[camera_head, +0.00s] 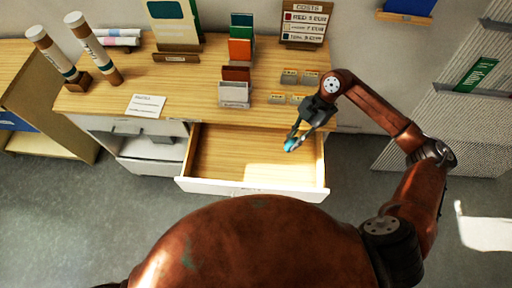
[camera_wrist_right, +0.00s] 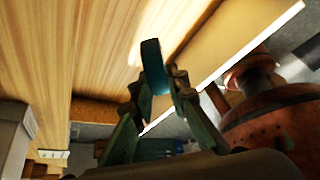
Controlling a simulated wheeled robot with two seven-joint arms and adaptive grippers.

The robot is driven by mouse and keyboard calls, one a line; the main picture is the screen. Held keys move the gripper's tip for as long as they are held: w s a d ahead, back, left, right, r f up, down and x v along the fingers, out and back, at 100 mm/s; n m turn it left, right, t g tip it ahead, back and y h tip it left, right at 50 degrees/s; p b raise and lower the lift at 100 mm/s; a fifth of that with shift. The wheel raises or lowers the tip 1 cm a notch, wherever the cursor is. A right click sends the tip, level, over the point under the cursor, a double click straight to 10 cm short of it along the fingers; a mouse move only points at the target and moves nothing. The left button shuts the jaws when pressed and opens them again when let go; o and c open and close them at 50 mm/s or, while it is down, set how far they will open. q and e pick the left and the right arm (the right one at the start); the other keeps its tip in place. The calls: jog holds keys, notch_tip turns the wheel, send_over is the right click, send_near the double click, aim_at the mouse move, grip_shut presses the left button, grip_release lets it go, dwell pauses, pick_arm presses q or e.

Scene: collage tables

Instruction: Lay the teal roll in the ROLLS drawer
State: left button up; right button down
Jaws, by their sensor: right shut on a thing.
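The teal roll (camera_head: 291,145) is held at the fingertips of my right gripper (camera_head: 294,137). In the right wrist view the roll (camera_wrist_right: 154,66) shows as a short teal band between the two fingers (camera_wrist_right: 155,93). An open, wood-lined drawer (camera_head: 225,150) with a white front lies beneath; the roll is over its right part. The gap between roll and drawer floor is hard to judge. The drawer looks empty, and I cannot read any ROLLS label on it. My left gripper is not in view.
The wooden tabletop (camera_head: 190,100) behind the drawer carries a card rack (camera_head: 238,60), small labelled card holders (camera_head: 290,76), a paper note (camera_head: 146,105) and two upright tubes (camera_head: 95,48). A price board (camera_head: 305,25) stands at the back. A grey compartment (camera_head: 150,150) is left of the drawer.

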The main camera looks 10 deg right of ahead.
jog(key=d+m+t, duration=0.3)
jog(key=d+m, duration=0.1)
jog(key=m, duration=0.3)
jog(key=m+t+b, duration=0.1)
jog(key=m+b, duration=0.1)
jog(key=b, duration=0.1)
send_over(266, 156)
jog(key=f, duration=1)
jog(key=shift+s+d+f, duration=0.1)
jog(key=shift+d+f, duration=0.05)
jog(key=shift+d, duration=0.1)
notch_tip(266, 156, down, 4)
jog(key=shift+a+r+b, duration=0.15)
jog(key=shift+r+b, duration=0.1)
jog(key=shift+b, duration=0.05)
jog(key=c, duration=1.9)
grip_release()
